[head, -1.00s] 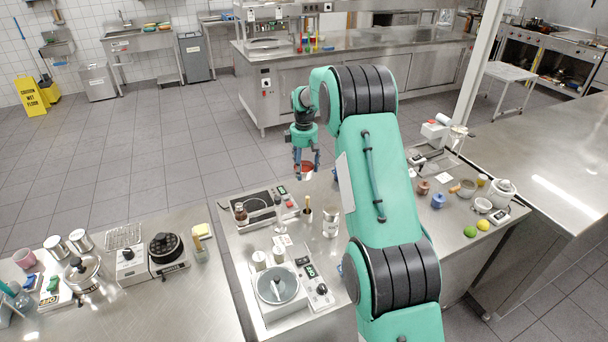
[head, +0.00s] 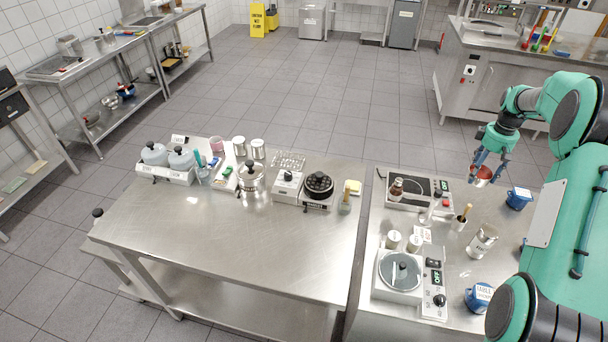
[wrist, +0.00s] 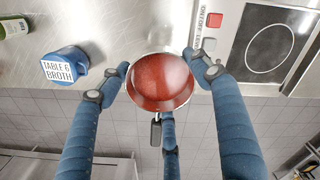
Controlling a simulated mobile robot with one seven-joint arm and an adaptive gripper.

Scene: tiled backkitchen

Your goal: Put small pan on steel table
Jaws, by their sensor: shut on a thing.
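The small pan, a red round pan with a dark handle, shows in the wrist view (wrist: 160,80) and small in the head view (head: 484,173). My gripper (head: 483,165) is shut on it; in the wrist view the blue fingers (wrist: 160,82) press around its rim, with the handle pointing down the picture. It is held beside the far edge of the right steel counter (head: 385,265), over the floor side in the wrist view. A wide steel table (head: 310,235) stands to the left, its near middle bare.
A gap separates table and counter.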

